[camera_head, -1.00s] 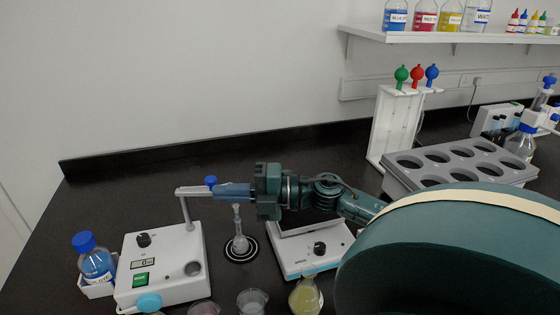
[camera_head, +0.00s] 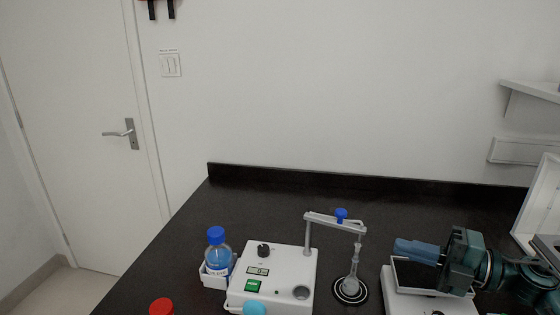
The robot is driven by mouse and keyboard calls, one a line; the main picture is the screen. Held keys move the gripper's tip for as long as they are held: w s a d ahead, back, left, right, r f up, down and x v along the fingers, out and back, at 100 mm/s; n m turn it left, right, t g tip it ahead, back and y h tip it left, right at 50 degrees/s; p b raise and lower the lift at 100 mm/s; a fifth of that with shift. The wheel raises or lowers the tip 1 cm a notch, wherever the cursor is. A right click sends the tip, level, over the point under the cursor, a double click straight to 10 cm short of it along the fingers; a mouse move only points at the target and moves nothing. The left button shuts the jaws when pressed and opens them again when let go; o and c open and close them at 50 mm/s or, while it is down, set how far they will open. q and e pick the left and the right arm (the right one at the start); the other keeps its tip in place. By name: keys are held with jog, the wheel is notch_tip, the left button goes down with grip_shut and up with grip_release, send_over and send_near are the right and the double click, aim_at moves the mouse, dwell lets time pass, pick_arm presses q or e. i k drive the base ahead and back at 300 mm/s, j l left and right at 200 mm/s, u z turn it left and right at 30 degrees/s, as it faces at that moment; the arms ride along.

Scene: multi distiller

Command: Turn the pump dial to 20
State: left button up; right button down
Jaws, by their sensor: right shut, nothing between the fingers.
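The pump (camera_head: 281,270) is a white box at bottom centre in the head view. Its black dial (camera_head: 263,250) is on the top face, above a small display (camera_head: 258,271) too small to read and a green switch (camera_head: 253,286). A post with a grey arm (camera_head: 335,221) reaches right from it over a small flask (camera_head: 351,284). My right gripper (camera_head: 400,247) is shut and empty, well right of the dial, with its blue fingers pointing left. It is over a second white device (camera_head: 412,302) and apart from the pump. My left gripper is not in view.
A blue-capped bottle (camera_head: 217,254) stands in a white holder (camera_head: 214,279) left of the pump. A red cap (camera_head: 161,307) shows at the bottom edge. The black bench (camera_head: 400,208) is clear behind the devices. A door (camera_head: 85,130) is at the left.

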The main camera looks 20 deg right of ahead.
aim_at(264, 250)
jog(key=k, duration=1)
